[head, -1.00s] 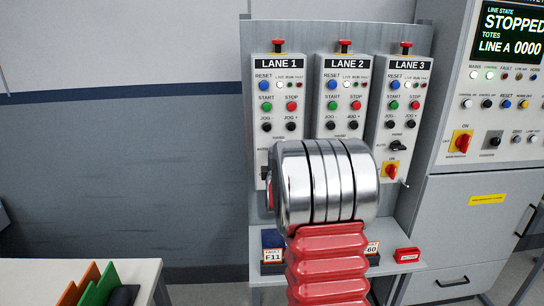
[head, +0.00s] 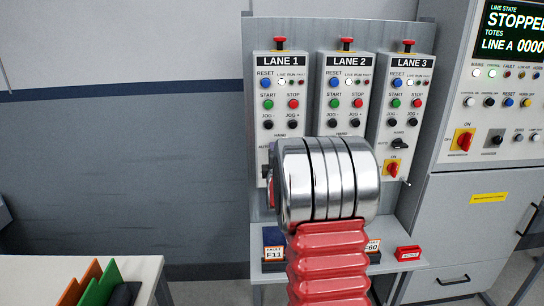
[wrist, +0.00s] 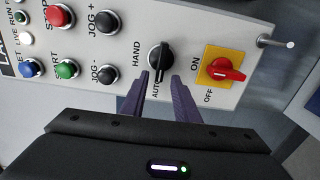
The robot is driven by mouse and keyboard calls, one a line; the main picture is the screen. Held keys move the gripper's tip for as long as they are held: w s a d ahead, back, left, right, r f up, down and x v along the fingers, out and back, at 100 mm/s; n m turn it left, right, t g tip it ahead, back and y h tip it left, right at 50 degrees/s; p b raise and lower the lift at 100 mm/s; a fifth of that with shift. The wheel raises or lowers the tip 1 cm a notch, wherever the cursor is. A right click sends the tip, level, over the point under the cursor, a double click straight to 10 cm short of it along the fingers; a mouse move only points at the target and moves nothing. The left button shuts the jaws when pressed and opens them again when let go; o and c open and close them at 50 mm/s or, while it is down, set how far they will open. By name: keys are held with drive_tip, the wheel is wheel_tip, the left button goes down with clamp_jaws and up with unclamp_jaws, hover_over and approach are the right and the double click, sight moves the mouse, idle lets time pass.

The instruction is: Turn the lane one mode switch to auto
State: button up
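The lane one panel (head: 279,90) stands left of the lane two and three panels in the head view. Its mode switch is hidden there behind my arm; HAND and part of AUTO show. In the wrist view a black mode switch knob (wrist: 160,58) sits between the words HAND and AUTO, its handle upright in the picture. I cannot tell which end is its pointer. The panel's lane number is cut off. My gripper (wrist: 160,78) is open, its two dark fingers spread at the knob's near end. Contact cannot be told. My gripper is hidden in the head view.
A red rotary switch on a yellow plate (wrist: 223,68) is right of the knob, with a thin metal peg (wrist: 275,43) beyond. Jog buttons (wrist: 105,73) are to its left. The lane two (head: 345,90) and lane three panels (head: 403,95) stand close beside.

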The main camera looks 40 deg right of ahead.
drive_tip(key=v, duration=1.3)
drive_tip(key=shift+s+a, duration=0.25)
drive_tip(key=shift+a, duration=0.05)
idle(0.3)
